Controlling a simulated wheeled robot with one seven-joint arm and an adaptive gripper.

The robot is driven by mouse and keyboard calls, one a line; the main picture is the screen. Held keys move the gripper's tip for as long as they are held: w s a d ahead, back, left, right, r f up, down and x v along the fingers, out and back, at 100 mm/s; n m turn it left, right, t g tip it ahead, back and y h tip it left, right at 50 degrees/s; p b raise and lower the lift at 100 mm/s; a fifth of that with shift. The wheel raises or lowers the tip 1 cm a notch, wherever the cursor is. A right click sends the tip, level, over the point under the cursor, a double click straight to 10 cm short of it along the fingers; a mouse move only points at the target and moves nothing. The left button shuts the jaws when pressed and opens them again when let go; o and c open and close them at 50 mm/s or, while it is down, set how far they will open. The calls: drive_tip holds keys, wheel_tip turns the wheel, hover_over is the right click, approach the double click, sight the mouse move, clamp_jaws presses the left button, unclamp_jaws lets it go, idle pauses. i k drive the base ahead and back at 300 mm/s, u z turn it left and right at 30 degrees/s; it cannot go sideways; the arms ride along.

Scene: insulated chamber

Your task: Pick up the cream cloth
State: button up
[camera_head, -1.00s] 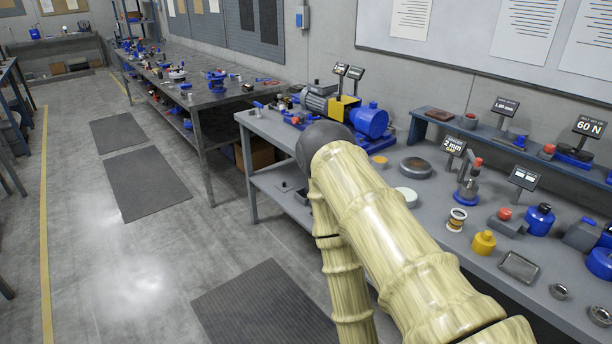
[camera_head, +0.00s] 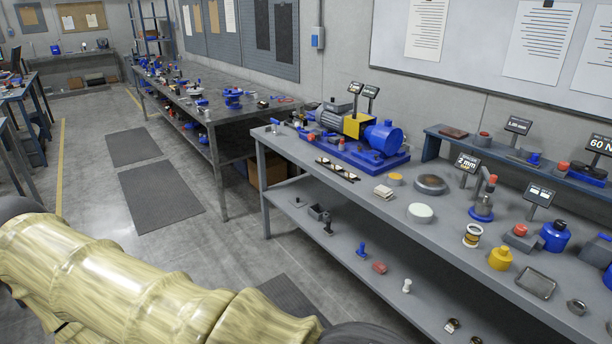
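The cream cloth (camera_head: 384,192) looks like a small folded, pale square. It lies on the grey top of the right-hand workbench (camera_head: 300,157), near its front edge, left of a round white disc (camera_head: 420,212) and below a small yellow-orange disc. My arm crosses the lower left of the view, well apart from the cloth and in front of the bench. My gripper is out of frame, so its state is hidden.
A blue pump with a yellow part (camera_head: 358,136) stands behind the cloth. Glasses (camera_head: 338,169) lie to its left and a dark round plate (camera_head: 430,184) to its right. A lower shelf (camera_head: 345,255) holds small parts. Grey mats (camera_head: 160,197) lie on the open floor.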

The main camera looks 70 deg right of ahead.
sight(381, 193)
drive_tip(key=u, duration=0.45)
drive_tip(key=k, duration=1.3)
drive_tip(key=z, duration=2.1)
